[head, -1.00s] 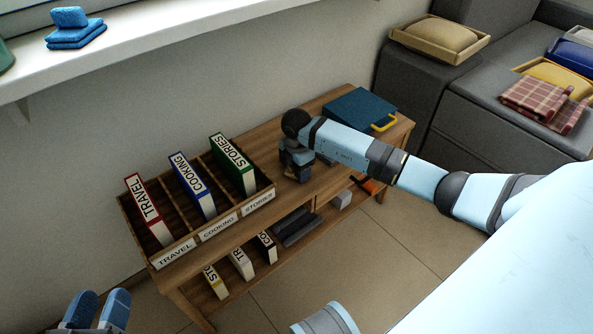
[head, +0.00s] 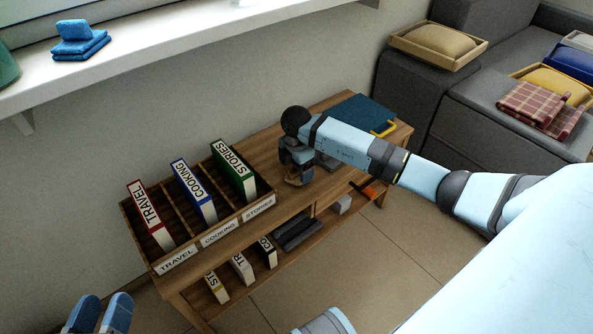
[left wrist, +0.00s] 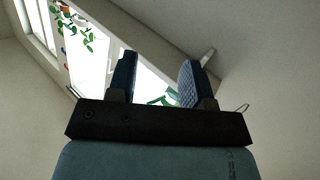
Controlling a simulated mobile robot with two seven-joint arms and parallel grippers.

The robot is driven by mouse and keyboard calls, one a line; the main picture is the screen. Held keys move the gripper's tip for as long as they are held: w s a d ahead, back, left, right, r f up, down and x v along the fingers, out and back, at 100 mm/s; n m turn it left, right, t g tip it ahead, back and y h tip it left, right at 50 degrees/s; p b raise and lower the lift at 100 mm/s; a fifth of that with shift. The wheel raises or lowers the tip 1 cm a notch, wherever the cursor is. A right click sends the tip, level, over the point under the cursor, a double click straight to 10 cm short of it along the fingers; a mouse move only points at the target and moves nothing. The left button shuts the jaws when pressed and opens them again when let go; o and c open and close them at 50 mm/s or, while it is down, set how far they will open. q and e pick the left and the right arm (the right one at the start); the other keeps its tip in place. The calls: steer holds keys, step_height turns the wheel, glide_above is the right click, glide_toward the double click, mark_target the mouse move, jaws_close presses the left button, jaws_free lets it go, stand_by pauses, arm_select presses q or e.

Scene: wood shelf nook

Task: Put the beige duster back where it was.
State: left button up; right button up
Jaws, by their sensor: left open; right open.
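A small tan thing (head: 296,181) shows at the foot of my right gripper (head: 294,172) in the head view. It may be the beige duster, but it is too small and too covered to be sure. My right gripper points down, low over the wooden table top, between the labelled rack and the blue case; its fingers are partly hidden and look dark. My left gripper (head: 100,314) is at the bottom left of the head view, open and empty, away from the table. Its two blue fingers stand apart in the left wrist view (left wrist: 157,80), with a window beyond.
The wooden rack (head: 219,234) holds red, blue and green binders above TRAVEL, COOKING and STORIES labels. A blue case (head: 357,115) with a yellow handle lies at the table's far end. Books stand on the lower shelf. Blue cloths (head: 80,47) lie on the sill; a grey sofa (head: 420,85) is behind.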

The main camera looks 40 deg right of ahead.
arm_select(q)
step_height(320, 180, up, 5)
steer(key=t+p, duration=0.1)
steer(key=n+t+p, duration=0.1)
steer(key=p, duration=0.1)
steer(key=shift+s+a+r, duration=0.15)
steer(key=shift+r, duration=0.05)
arm_select(e)
step_height(320, 180, up, 9)
steer(key=shift+r, duration=0.1)
